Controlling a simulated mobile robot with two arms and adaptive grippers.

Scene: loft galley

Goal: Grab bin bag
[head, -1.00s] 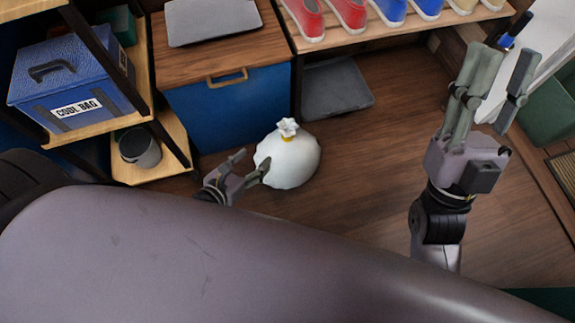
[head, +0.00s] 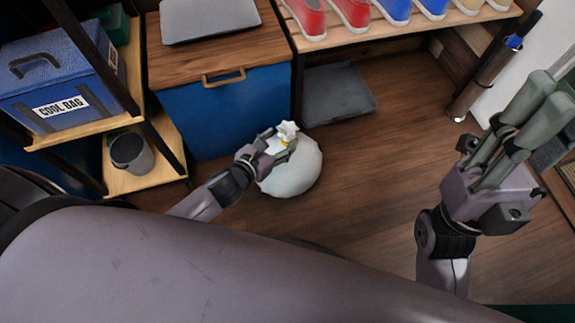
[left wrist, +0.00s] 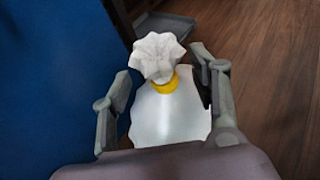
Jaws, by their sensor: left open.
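The white bin bag (head: 292,174) stands on the wooden floor in front of the blue cabinet, with a gathered, ruffled top and a yellow tie. My left gripper (head: 276,143) is at the bag's neck in the head view. In the left wrist view the ruffled top (left wrist: 159,58) and yellow tie (left wrist: 166,82) lie between the open left fingers (left wrist: 163,95), with gaps on both sides. My right gripper (head: 545,100) is raised at the right of the head view, open and empty, away from the bag.
The blue cabinet (head: 222,118) stands close behind and left of the bag. A shelf with a cool bag (head: 62,85) and a dark bin (head: 134,152) is at the left. A grey tray (head: 338,94) lies under the shoe rack (head: 370,28). Floor right of the bag is clear.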

